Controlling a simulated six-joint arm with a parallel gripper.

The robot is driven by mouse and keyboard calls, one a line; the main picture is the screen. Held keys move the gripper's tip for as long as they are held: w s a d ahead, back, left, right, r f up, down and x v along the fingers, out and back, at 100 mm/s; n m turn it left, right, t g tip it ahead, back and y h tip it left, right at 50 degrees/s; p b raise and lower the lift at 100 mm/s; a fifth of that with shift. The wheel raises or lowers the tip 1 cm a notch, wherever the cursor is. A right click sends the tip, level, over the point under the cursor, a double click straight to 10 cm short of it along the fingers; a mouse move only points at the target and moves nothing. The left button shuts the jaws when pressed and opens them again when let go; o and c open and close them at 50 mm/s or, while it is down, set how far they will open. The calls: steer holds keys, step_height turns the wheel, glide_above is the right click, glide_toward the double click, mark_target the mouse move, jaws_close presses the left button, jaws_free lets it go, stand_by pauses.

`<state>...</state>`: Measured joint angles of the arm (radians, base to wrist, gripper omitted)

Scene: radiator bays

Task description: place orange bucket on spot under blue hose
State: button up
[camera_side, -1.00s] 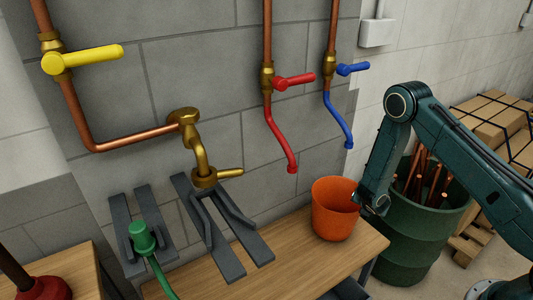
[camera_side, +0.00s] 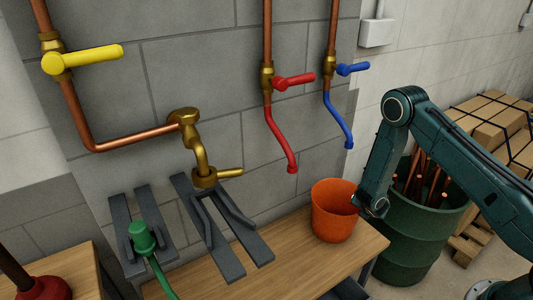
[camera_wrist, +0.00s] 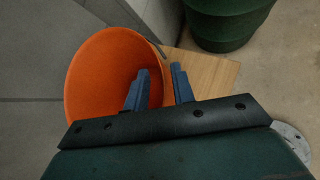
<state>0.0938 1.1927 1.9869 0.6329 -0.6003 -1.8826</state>
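The orange bucket (camera_side: 333,222) stands upright on the wooden bench at its right end. In the side view it appears below the blue hose (camera_side: 339,122), whose tip hangs above it. My gripper (camera_side: 360,204) is at the bucket's right rim. In the wrist view, the bucket (camera_wrist: 88,85) lies left of centre and its inside shows. My gripper's fingers (camera_wrist: 159,75) are apart, one over the bucket's opening and the other outside the rim, with a visible gap between them. The lower part of the rim is hidden behind the gripper.
The red hose (camera_side: 279,135) hangs left of the blue one. A green barrel (camera_side: 405,240) with copper pipes stands right of the bench (camera_side: 295,262). A green nozzle (camera_side: 142,237) and dark brackets (camera_side: 240,245) are at left. Bare bench lies in front of the bucket.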

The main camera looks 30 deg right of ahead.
steer(key=shift+r, duration=0.2)
steer(key=v, duration=1.2)
stand_by(0.4)
steer(key=s+a+r+m+g+y, duration=0.1)
steer(key=s+a+r+m, duration=0.15)
steer(key=r+m, duration=0.6)
steer(key=s+a+r+m+y, duration=0.1)
steer(key=s+r+m+y, duration=0.15)
steer(key=r+m, duration=0.65)
steer(key=s+a+r+m+y, duration=0.1)
steer(key=s+a+r+m, duration=0.1)
steer(key=s+a+r, duration=0.2)
steer(key=s+a+r+m+y, duration=0.2)
steer(key=s+a+r+m, duration=0.1)
steer(key=s+r, duration=0.8)
steer(key=s, duration=0.2)
steer(key=shift+s+a+r, duration=0.2)
steer(key=shift+s+a, duration=0.15)
steer(key=shift+a, duration=0.05)
